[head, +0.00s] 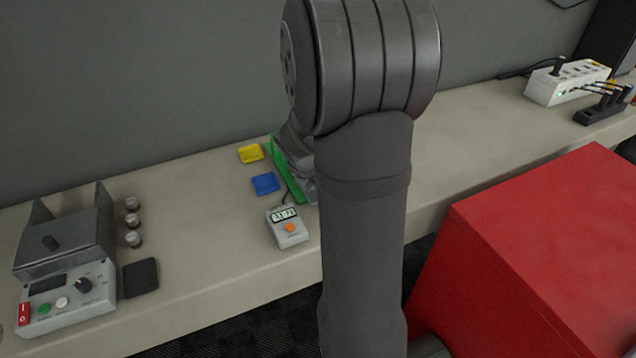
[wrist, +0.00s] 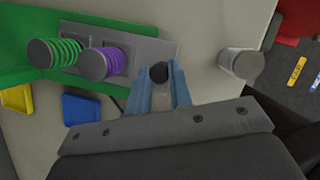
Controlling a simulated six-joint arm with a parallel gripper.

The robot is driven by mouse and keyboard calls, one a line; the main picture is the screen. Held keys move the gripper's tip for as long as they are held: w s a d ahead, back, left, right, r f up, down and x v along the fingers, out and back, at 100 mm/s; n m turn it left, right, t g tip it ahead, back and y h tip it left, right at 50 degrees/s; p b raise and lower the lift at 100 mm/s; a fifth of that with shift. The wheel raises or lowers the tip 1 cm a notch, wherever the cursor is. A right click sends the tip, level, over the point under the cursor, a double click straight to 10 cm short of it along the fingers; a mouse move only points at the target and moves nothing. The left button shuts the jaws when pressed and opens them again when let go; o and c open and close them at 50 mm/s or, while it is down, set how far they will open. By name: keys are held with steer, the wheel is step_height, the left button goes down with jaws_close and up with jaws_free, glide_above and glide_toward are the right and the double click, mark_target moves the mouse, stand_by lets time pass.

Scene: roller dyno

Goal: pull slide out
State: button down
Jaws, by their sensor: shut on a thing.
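In the wrist view, my gripper (wrist: 160,88) has its two blue fingers shut on a round black knob (wrist: 160,72). The knob is at the edge of a grey plate (wrist: 190,45), which appears to be the slide; the fingers hide how the two join. Two upright posts, one with a green spring (wrist: 62,54) and one with a purple spring (wrist: 104,64), stand by the plate. A green base (wrist: 30,75) lies under them. In the head view, only part of the green base (head: 285,172) shows; my arm hides the slide and fingers.
A grey cylinder (wrist: 241,64) stands right of the fingers. A control box (head: 66,295) sits far left on the bench. A red block (head: 530,260) is front right.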

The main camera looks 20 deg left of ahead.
steer(key=shift+s+d, duration=0.15)
steer(key=c, duration=1.3)
jaws_free()
steer(key=shift+s, duration=0.1)
steer(key=shift+r, duration=0.1)
steer(key=shift+r, duration=0.35)
steer(key=v, duration=1.6)
steer(key=shift+r, duration=0.3)
steer(key=x, duration=1.7)
steer(key=shift+f, duration=0.3)
